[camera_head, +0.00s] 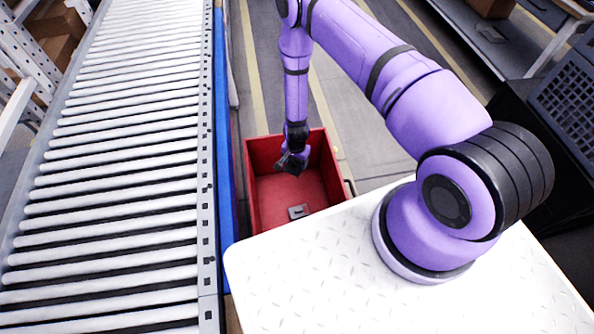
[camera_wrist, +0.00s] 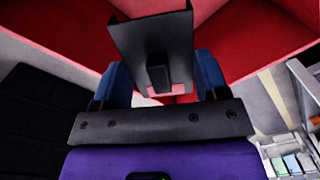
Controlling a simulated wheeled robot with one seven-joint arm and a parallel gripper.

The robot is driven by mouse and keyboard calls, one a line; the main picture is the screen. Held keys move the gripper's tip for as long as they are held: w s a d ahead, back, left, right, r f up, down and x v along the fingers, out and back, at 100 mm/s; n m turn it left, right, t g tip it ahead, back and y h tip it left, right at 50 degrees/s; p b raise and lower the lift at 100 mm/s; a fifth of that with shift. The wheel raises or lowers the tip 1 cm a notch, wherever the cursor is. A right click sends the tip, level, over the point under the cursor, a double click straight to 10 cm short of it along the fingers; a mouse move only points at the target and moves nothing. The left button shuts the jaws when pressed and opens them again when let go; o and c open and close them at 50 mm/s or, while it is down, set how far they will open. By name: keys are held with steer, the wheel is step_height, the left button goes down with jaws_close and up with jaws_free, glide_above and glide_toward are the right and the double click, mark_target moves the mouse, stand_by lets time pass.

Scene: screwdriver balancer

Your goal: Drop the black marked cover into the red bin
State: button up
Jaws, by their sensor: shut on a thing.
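The red bin (camera_head: 262,200) stands open on the floor between the conveyor and my white base top. My gripper (camera_head: 291,163) points down over the bin's opening. In the wrist view the blue fingers of my gripper (camera_wrist: 160,84) are closed on the black cover (camera_wrist: 128,42), a dark plate with bent edges. Red bin walls (camera_wrist: 245,40) show behind it. The cover's mark is not visible. In the head view the cover is hard to tell from the dark gripper. A small grey part (camera_head: 298,211) lies on the bin floor.
A roller conveyor (camera_head: 120,150) with a blue side rail (camera_head: 224,130) runs along the left of the bin. Grey floor with yellow lines lies behind and right of it. A shelf (camera_head: 500,40) and a dark crate (camera_head: 575,100) stand at the right.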

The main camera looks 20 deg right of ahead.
mark_target(297, 168)
steer(key=shift+m, duration=0.6)
steer(key=f, duration=0.1)
steer(key=s+f, duration=0.2)
steer(key=f, duration=0.1)
steer(key=shift+a, duration=0.15)
steer(key=shift+f, duration=2.9)
steer(key=o, duration=1)
steer(key=shift+r, duration=0.1)
step_height(297, 168, up, 11)
steer(key=shift+f, duration=0.15)
